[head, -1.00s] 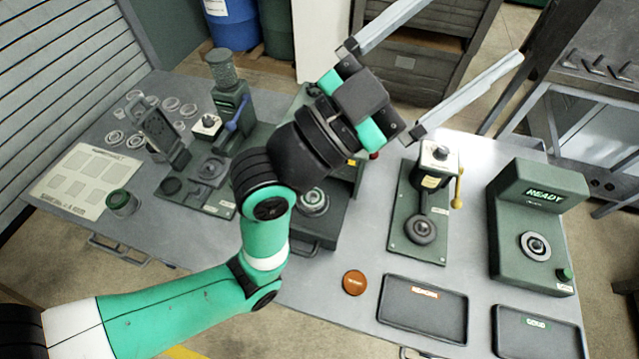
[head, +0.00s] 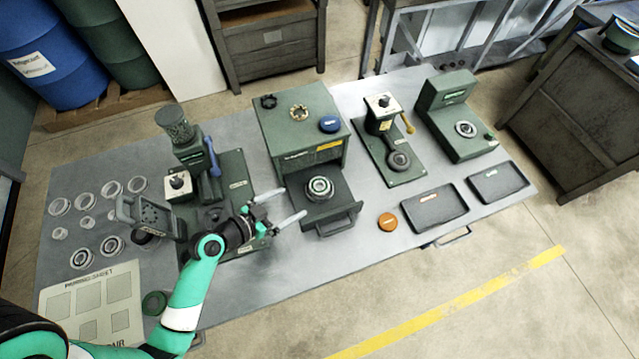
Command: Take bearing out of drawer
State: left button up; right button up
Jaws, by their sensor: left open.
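The bearing (head: 320,187), a metal ring part, sits in the pulled-out drawer (head: 335,222) of the green grinder box (head: 298,140) at mid-bench. My left gripper (head: 293,203) is open and empty. Its two pale fingers point right toward the drawer, and their tips are just left of the drawer and apart from the bearing. My left arm comes in from the lower left. My right gripper is not in view.
Left of the drawer are a press station (head: 176,125) and several loose rings (head: 83,258). To the right are another press (head: 383,115), a green display unit (head: 447,100), an orange disc (head: 387,222) and two dark trays (head: 435,207). The bench front below the drawer is clear.

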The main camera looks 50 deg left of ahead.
pick_arm(q)
jog(key=b, duration=0.1)
send_near(322, 184)
jog(key=x, duration=0.6)
jog(key=shift+w+d+f, duration=0.1)
jog(key=shift+w+f, duration=0.1)
jog(key=shift+w, duration=0.1)
jog(key=shift+c, duration=0.2)
jog(key=c, duration=1.5)
